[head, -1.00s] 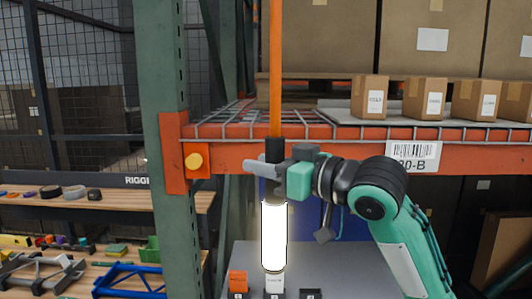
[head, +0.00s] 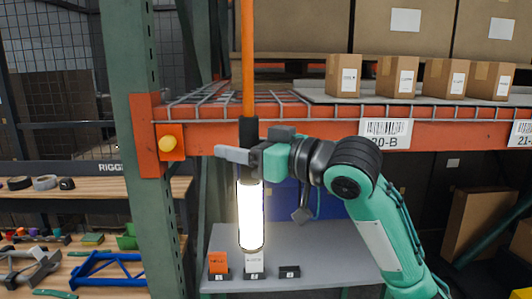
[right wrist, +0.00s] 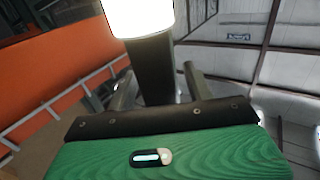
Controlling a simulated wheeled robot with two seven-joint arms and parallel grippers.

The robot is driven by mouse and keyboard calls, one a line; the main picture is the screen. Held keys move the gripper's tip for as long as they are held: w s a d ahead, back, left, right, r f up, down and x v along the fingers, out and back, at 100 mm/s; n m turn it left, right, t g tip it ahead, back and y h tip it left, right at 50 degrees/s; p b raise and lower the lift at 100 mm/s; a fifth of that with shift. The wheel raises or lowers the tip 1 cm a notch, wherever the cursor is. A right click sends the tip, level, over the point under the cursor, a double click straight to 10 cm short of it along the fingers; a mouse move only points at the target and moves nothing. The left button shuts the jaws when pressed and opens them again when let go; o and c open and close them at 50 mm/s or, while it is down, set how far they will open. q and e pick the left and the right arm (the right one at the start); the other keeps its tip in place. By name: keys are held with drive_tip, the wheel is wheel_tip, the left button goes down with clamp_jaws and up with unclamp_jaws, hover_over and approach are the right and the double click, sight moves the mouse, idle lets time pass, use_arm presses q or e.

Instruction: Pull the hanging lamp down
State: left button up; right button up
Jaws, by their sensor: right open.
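The hanging lamp hangs upright on an orange cord (head: 248,60). It has a black upper grip (head: 249,132) and a glowing white tube (head: 250,215) below. My right gripper (head: 235,155) is at the black grip, and its near finger crosses in front of it in the head view. In the right wrist view the lamp's black part (right wrist: 152,72) stands between the two fingers of the open right gripper (right wrist: 155,88), with gaps visible on both sides. The glowing tube also shows at the top there (right wrist: 138,15). My left gripper is out of view.
An orange rack beam (head: 310,135) with a wire deck and small boxes (head: 397,76) lies behind the lamp. A green post (head: 143,200) stands at left. A grey table (head: 330,245) with small labelled blocks is below. A wooden bench (head: 100,270) holds tools.

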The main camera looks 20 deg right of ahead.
drive_tip(key=b+v, duration=0.4)
drive_tip(key=v, duration=0.9)
drive_tip(key=shift+d, duration=0.15)
